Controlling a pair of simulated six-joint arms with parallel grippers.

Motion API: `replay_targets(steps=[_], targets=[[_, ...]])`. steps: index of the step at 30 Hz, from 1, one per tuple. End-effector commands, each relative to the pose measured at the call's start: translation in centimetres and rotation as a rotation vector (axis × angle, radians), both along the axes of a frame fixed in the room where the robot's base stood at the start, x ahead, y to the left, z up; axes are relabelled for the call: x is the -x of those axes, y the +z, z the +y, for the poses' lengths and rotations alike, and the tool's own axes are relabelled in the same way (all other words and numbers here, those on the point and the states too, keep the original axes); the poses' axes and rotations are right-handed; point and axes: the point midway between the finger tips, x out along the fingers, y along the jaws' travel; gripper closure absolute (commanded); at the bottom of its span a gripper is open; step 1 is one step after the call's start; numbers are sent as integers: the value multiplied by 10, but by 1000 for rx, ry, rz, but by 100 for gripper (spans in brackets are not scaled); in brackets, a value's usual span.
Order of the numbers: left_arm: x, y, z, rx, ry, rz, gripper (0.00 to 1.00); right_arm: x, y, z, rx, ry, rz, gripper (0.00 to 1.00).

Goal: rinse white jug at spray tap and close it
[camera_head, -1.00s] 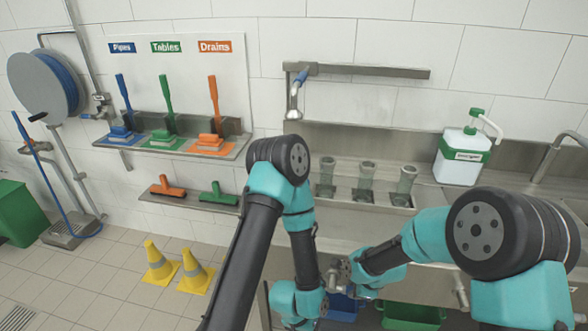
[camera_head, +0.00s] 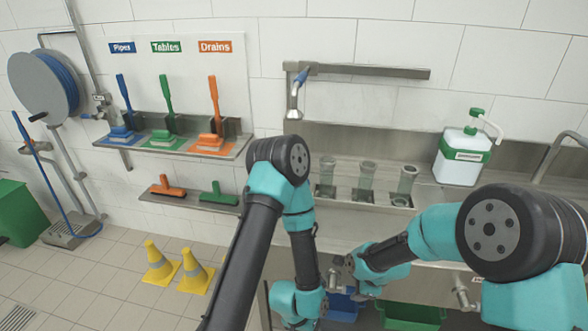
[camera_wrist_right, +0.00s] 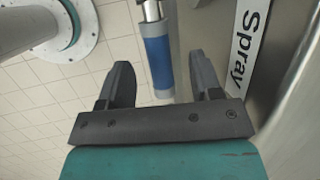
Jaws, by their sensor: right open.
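My right gripper (camera_wrist_right: 159,63) is open in the wrist view. A blue-sleeved valve handle (camera_wrist_right: 158,58) with a metal upper end lies between its fingers, with a gap on each side. A label reading "Spray" (camera_wrist_right: 247,45) is on the right. In the head view the right gripper (camera_head: 338,272) is small, below the steel counter. A wall tap (camera_head: 294,97) with a blue lever hangs above the sink. A white container (camera_head: 461,158) with a green pump top stands on the counter; I cannot tell whether it is the jug. My left gripper is not visible.
Several clear glasses (camera_head: 366,173) stand in the counter by the sink. Blue (camera_head: 340,307) and green (camera_head: 412,316) bins are below it. Yellow cones (camera_head: 157,262) stand on the floor.

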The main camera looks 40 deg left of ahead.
Motion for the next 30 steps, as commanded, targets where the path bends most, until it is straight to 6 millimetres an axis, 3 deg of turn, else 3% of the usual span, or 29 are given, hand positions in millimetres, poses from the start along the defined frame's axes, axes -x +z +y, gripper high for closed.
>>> replay_targets(steps=[21,30], targets=[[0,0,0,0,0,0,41,5,116,-42,-3,0,-3,41],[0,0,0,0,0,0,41,7,145,-52,0,2,-2,41]])
